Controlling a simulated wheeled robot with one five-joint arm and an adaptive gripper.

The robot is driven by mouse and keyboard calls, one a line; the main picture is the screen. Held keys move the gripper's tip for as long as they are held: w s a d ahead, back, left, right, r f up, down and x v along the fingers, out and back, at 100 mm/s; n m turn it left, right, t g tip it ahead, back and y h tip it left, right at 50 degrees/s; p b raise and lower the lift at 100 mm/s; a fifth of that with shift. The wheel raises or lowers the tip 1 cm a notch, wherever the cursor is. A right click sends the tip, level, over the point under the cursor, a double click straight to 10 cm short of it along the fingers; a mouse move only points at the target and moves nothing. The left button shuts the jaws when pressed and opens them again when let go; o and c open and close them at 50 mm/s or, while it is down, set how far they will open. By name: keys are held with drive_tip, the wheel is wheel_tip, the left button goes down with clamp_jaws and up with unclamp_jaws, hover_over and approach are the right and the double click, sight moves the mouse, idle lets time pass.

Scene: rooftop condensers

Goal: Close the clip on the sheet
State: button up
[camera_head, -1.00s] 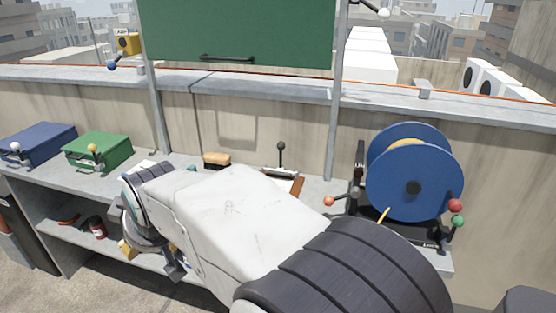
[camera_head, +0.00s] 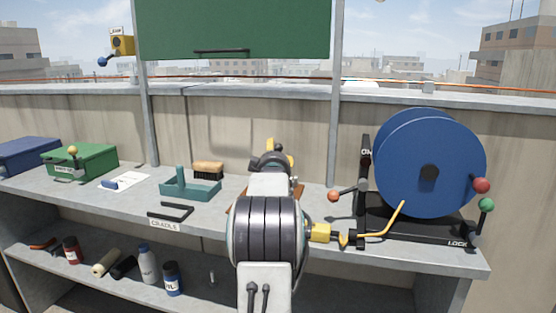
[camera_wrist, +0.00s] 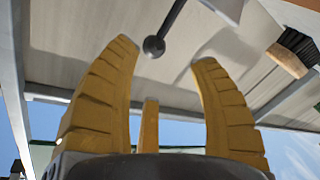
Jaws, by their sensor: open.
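A dark lever with a round black knob (camera_wrist: 153,46) shows in the wrist view; I take it to be the clip's lever. My gripper (camera_wrist: 165,52) is open, with its yellow fingers on either side of the knob in the picture. I cannot tell whether they touch it. In the head view my gripper (camera_head: 280,152) is over the back of the bench, and my arm hides the lever and the clip. Brown edges of a board (camera_head: 238,197) show beside my arm. Any sheet under the clip is hidden, so the clip's state cannot be told.
A brush (camera_head: 208,169) and teal tray (camera_head: 190,187) stand left of my arm, with a black-handled cradle (camera_head: 170,212) in front. A blue reel (camera_head: 425,165) with levers and a yellow-plugged cord (camera_head: 319,233) is on the right. A green panel (camera_head: 235,28) hangs above.

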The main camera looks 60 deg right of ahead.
sight(278, 146)
drive_tip(key=shift+s+d+b+x, duration=0.15)
drive_tip(key=shift+b+x, duration=0.35)
drive_tip(key=shift+x, duration=0.75)
drive_tip(key=shift+s+d+b+x, duration=0.1)
drive_tip(key=shift+s+b+x, duration=0.3)
drive_tip(key=shift+x, duration=2.2)
drive_tip(key=shift+w, duration=0.1)
drive_tip(key=shift+c, duration=0.3)
clamp_jaws()
